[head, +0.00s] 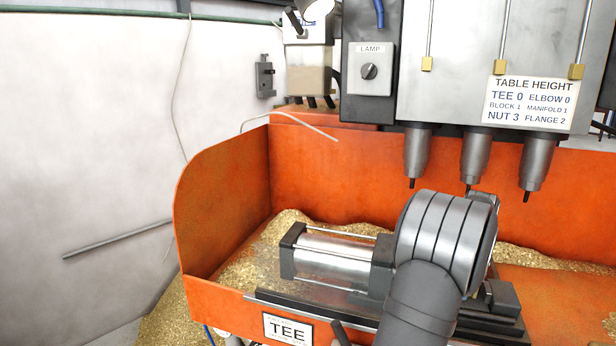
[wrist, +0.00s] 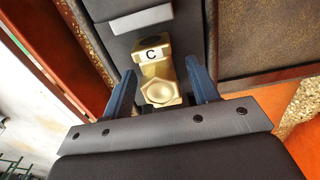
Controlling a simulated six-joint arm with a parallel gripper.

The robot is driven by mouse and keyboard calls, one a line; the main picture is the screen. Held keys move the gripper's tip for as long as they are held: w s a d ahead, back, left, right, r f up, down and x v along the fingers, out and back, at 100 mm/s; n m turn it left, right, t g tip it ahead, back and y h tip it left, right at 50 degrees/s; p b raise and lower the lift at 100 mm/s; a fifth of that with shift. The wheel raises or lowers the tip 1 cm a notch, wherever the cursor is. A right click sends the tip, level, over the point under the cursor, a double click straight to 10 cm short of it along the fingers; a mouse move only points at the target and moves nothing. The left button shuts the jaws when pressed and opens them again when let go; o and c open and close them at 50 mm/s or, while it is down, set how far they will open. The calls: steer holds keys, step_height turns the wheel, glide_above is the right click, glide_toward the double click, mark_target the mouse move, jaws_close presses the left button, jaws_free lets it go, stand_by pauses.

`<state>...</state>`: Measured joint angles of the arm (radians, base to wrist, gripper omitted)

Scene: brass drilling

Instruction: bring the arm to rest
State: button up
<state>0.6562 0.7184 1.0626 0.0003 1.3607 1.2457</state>
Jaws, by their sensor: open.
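In the wrist view, my gripper (wrist: 162,76) is open, with one blue finger on each side of a brass fitting (wrist: 158,68). The fitting has a hexagonal end facing the camera and a white label with the letter C. Narrow gaps show between the fitting and the fingers, and it sits against a dark block (wrist: 140,20). In the head view, my arm reaches over the front of the orange tray (head: 222,200) and hides the fingers and most of the fitting's surroundings.
Three drill spindles (head: 473,160) hang close above and behind my wrist. A clamp cylinder (head: 335,256) lies left of it. A TEE sign (head: 288,329) is on the tray front, and a TABLE HEIGHT sign (head: 528,101) is on the machine. Brass chips (head: 240,275) cover the tray floor.

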steer(key=r, duration=0.4)
steer(key=shift+s+d+r, duration=0.2)
steer(key=shift+s+r, duration=0.1)
steer(key=s+d+r, duration=0.4)
steer(key=s+r, duration=0.2)
steer(key=s, duration=0.5)
steer(key=s+d+f, duration=0.5)
steer(key=s, duration=0.2)
steer(key=s+a+f, duration=0.2)
steer(key=s+f, duration=0.7)
steer(key=s, duration=0.5)
steer(key=s+a+f, duration=0.2)
steer(key=s+f, duration=0.8)
steer(key=s, duration=0.4)
steer(key=shift+f+n, duration=0.15)
steer(key=shift+n, duration=0.15)
